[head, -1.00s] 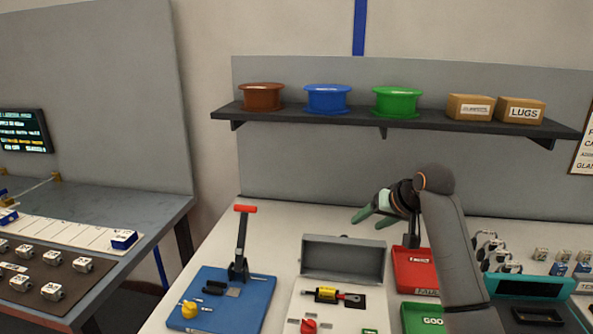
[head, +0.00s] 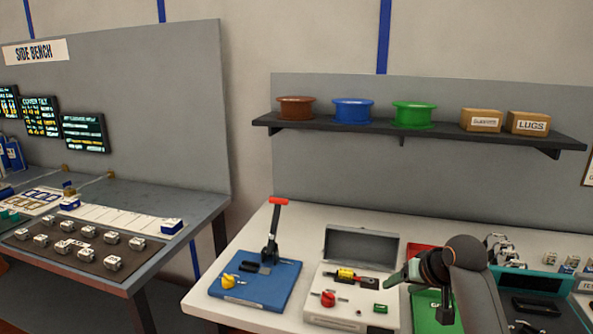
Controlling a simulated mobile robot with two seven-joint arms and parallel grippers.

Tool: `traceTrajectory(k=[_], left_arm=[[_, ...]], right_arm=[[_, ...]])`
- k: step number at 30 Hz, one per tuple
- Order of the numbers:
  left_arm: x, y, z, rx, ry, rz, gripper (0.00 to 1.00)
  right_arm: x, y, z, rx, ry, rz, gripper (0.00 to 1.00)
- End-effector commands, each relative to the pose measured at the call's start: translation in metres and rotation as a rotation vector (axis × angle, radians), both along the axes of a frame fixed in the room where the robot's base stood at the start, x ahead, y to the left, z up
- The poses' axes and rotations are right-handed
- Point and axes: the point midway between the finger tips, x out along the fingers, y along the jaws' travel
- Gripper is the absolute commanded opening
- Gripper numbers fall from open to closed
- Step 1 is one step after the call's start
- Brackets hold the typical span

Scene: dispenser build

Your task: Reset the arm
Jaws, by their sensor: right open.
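My right arm comes in from the lower right of the head view, and my right gripper (head: 395,284) is at its left end. My left gripper is not in view.
A blue plate with a red-handled lever press (head: 274,235) stands left on the white bench. A shelf (head: 350,126) with brown, blue and green spools and two boxes hangs behind. The side bench (head: 195,222) with several small blocks is at left, across a gap.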

Motion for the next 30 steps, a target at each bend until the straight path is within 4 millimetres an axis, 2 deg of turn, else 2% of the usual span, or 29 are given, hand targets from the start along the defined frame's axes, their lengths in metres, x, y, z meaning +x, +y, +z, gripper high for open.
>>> traceTrajectory(k=[1, 5, 9, 15, 21, 24, 30], left_arm=[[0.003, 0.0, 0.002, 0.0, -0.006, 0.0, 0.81], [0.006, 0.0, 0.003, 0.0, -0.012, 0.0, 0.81], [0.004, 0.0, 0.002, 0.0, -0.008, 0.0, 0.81], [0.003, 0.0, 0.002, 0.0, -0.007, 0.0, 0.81], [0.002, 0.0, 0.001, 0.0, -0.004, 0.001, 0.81], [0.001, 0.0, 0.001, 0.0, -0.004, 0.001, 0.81], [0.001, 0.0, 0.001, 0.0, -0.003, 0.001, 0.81]], right_arm=[[-0.014, 0.002, -0.021, -0.019, 0.018, 0.009, 0.62], [-0.054, 0.004, -0.067, -0.07, 0.057, 0.035, 0.62], [-0.11, 0.008, -0.113, -0.128, 0.101, 0.07, 0.62], [-0.198, 0.013, -0.157, -0.194, 0.163, 0.124, 0.62], [-0.281, 0.017, -0.175, -0.24, 0.218, 0.174, 0.62], [-0.312, 0.018, -0.176, -0.254, 0.239, 0.191, 0.62], [-0.361, 0.019, -0.172, -0.272, 0.274, 0.217, 0.62]])
